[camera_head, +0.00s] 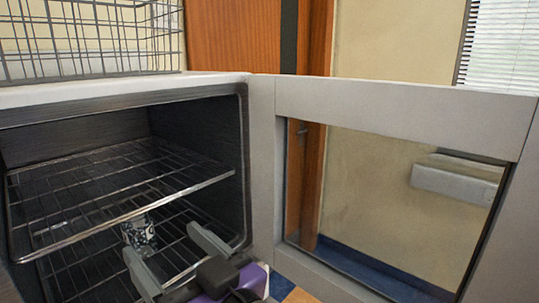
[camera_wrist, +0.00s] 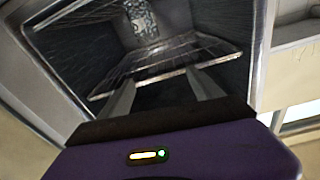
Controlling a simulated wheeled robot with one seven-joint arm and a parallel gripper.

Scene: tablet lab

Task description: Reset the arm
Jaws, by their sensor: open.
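My gripper (camera_head: 176,257) is at the lower middle of the head view, at the open front of an oven-like chamber (camera_head: 195,125). Its two grey fingers are apart with nothing between them. The fingers also show in the wrist view (camera_wrist: 160,92), pointing into the chamber. A patterned cylindrical container (camera_head: 139,234) stands inside, beyond the fingers and apart from them. It also shows at the top of the wrist view (camera_wrist: 144,20). Part of the container is behind the upper wire rack in the head view.
The chamber's windowed door (camera_head: 395,105) stands wide open to the right of my gripper. Wire racks (camera_head: 120,180) span the chamber above and below. A wire basket (camera_head: 90,45) sits on top. A wall and window blinds (camera_head: 505,45) are behind the door.

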